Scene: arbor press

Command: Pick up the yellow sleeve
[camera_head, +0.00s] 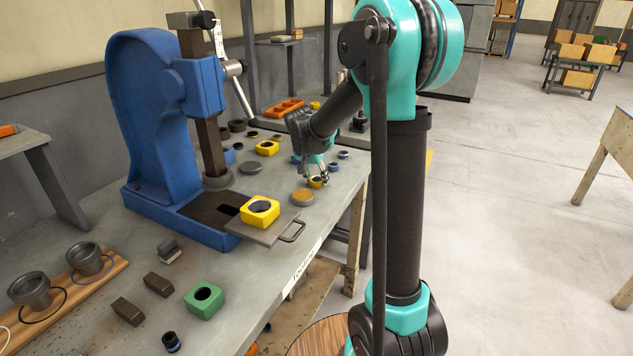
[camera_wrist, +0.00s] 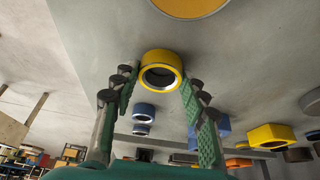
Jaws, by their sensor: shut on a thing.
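The yellow sleeve (camera_head: 315,183) is a short ring with a dark bore, at the right part of the workbench. In the wrist view the yellow sleeve (camera_wrist: 149,60) sits between my green-padded fingertips. My gripper (camera_head: 322,177) is shut on it; the gripper also shows in the wrist view (camera_wrist: 160,84), one finger on each side of the ring. Whether the sleeve touches the bench or is just off it I cannot tell.
A blue arbor press (camera_head: 150,110) stands at left, with a yellow block (camera_head: 253,218) on its front plate. A round tan-topped disc (camera_head: 302,198) lies close to my gripper. Blue rings (camera_head: 333,167) and another yellow block (camera_head: 267,147) are nearby. A green block (camera_head: 203,300) sits at the front.

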